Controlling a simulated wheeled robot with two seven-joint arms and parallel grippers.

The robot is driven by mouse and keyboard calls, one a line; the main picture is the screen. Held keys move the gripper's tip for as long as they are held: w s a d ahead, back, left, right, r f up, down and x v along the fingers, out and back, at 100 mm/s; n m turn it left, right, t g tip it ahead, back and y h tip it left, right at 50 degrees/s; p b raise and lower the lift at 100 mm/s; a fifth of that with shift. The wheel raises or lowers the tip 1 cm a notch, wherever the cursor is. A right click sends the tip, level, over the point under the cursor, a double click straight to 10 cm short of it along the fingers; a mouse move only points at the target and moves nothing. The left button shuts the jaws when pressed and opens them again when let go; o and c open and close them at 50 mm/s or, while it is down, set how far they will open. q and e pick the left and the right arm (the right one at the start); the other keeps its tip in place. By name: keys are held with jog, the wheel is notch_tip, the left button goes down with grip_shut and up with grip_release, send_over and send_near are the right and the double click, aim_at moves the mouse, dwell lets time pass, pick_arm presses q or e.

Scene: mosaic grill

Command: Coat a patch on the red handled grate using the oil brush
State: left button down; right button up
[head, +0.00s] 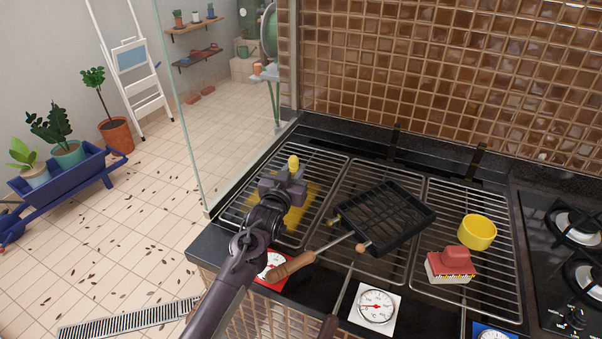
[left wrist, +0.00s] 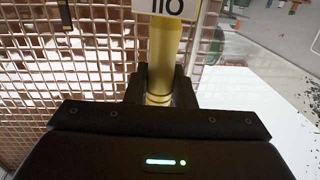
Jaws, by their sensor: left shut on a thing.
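The oil brush (head: 293,162) shows as a yellow handle end above my left gripper (head: 284,183). In the left wrist view its yellow handle (left wrist: 164,50) stands between the closed fingers, with a white label at the top edge. The brush's lower end is hidden by the gripper and arm. The left grate (head: 327,164), behind a red dial plate (head: 271,266), lies under the gripper. A yellow patch (head: 297,212) shows on its bars around the gripper. I cannot see whether the bristles touch the bars. My right gripper is not in view.
A black grill basket (head: 390,215) with a wooden handle (head: 292,266) lies over the middle grate. A yellow cup (head: 477,232) and a red-topped scrub brush (head: 451,263) stand on the right grate. A glass panel (head: 185,110) rises at the left.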

pick_arm(q)
jog(key=shift+w+a+b, duration=0.9)
jog(key=shift+w+a, duration=1.1)
jog(key=shift+a, duration=3.45)
jog(key=shift+s+d+p, duration=0.75)
jog(key=shift+s+d, duration=1.25)
jog(key=shift+d, duration=5.55)
jog(key=shift+w+a+b, duration=1)
jog(key=shift+w+a, duration=0.7)
jog(key=shift+a, duration=1.85)
jog(key=shift+w+a+b, duration=1)
jog(key=shift+w+a, duration=0.65)
jog(key=shift+a, duration=1.85)
jog(key=s+d, duration=0.1)
jog(key=d, duration=0.7)
jog(key=shift+s+p, duration=0.2)
jog(key=shift+p, duration=0.15)
